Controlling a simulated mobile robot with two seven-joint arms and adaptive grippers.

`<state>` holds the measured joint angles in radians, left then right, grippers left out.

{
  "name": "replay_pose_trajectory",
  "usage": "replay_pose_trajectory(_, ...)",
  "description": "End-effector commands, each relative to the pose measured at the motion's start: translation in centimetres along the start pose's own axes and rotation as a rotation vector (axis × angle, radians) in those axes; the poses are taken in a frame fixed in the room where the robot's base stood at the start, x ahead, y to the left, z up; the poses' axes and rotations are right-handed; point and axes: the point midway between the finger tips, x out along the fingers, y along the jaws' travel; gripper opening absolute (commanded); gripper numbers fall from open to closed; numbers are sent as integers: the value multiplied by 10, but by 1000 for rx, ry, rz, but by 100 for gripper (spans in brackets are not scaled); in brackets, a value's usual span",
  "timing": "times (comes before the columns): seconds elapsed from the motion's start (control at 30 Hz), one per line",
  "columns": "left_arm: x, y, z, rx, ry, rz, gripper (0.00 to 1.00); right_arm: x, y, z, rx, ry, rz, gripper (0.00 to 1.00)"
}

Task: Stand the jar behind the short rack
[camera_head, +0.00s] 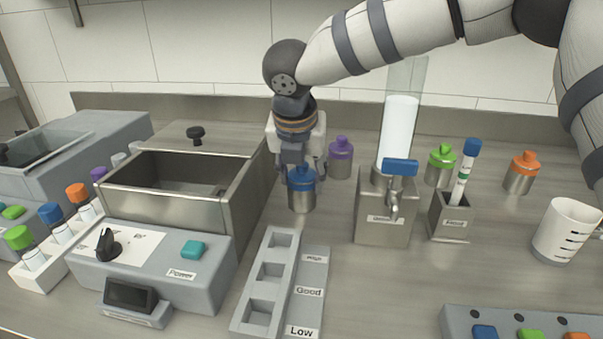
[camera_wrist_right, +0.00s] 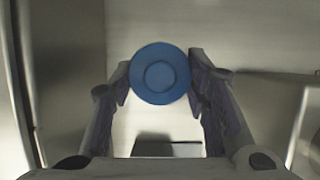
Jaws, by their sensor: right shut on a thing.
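A steel jar with a blue lid (camera_head: 301,196) is upright between the fingers of my right gripper (camera_head: 302,170), which comes down from above. In the right wrist view the round blue lid (camera_wrist_right: 160,74) sits between both fingertips (camera_wrist_right: 160,85). Whether the jar's base touches the counter is unclear. A low grey rack with three square wells (camera_head: 268,270) lies in front of the jar, beside a stepped block marked High, Good and Low (camera_head: 312,285). My left gripper is not in view.
A purple-lidded jar (camera_head: 341,160) stands just behind the held jar. A steel dispenser (camera_head: 383,215) is to the right and an open bath (camera_head: 180,205) to the left. Green-lidded (camera_head: 441,168) and orange-lidded (camera_head: 521,176) jars stand farther right, near a small tube holder (camera_head: 451,218).

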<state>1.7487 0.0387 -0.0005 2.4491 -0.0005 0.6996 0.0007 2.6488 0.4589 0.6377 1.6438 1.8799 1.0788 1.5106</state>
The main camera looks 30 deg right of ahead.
Motion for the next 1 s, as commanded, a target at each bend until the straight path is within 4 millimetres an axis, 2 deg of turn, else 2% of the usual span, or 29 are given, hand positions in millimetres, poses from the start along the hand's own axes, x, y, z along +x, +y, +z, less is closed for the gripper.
replay_pose_trajectory(0.03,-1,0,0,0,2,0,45,0,0,0,0,-1,0,45)
replay_pose_trajectory(0.1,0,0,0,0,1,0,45,0,0,0,0,0,0,61)
replay_pose_trajectory(0.13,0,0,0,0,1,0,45,0,0,0,0,0,0,63)
replay_pose_trajectory(0.47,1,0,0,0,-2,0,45,-3,0,1,-1,0,1,63)
replay_pose_trajectory(0.57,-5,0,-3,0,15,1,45,-25,1,2,0,-5,5,63)
replay_pose_trajectory(0.7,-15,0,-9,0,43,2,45,-68,0,3,2,-10,8,63)
replay_pose_trajectory(0.8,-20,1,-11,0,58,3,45,-93,0,3,1,-8,7,63)
replay_pose_trajectory(0.9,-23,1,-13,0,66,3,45,-111,0,2,2,-6,5,63)
replay_pose_trajectory(1.0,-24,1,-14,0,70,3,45,-120,0,1,0,-3,2,63)
